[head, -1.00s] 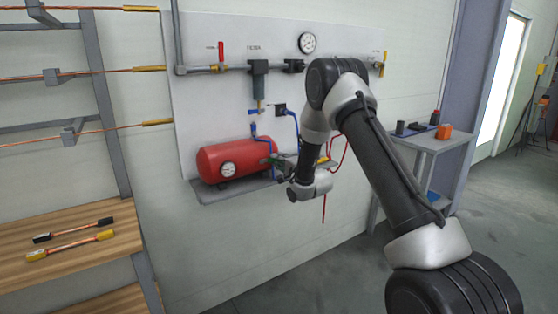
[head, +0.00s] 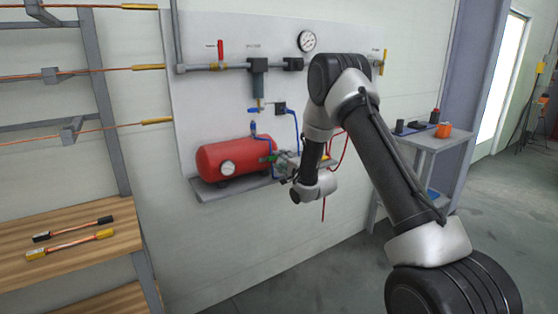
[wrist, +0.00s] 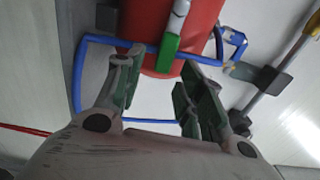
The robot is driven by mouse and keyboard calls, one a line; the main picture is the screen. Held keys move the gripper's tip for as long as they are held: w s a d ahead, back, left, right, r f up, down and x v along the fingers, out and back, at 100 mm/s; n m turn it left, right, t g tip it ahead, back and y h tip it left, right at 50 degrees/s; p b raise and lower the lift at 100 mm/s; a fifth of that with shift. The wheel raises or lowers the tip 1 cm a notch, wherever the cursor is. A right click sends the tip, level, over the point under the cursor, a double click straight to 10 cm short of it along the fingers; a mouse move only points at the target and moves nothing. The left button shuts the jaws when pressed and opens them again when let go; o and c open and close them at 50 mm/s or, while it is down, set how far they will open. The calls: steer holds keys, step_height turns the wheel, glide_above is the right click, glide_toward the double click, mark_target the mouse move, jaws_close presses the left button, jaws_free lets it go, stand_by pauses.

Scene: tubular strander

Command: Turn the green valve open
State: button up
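The green valve handle (wrist: 168,52) is a short green lever on a pale fitting in front of the red tank (wrist: 196,22) in the wrist view. In the head view its small green part (head: 267,158) shows at the right end of the red tank (head: 232,158). My gripper (wrist: 160,72) is open, its two fingers spread apart with green pads. The handle lies between and just past the fingertips, with no clear contact. In the head view my gripper (head: 285,163) is beside the tank's right end, partly hidden by my wrist.
Blue hoses (wrist: 92,38) run close around the tank and fingers. A grey shelf (head: 215,192) carries the tank. A red-handled valve (head: 220,50) and a yellow-handled valve (head: 382,62) are higher on the wall panel. A side table (head: 425,140) stands to the right.

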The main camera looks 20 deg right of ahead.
steer(key=v, duration=1)
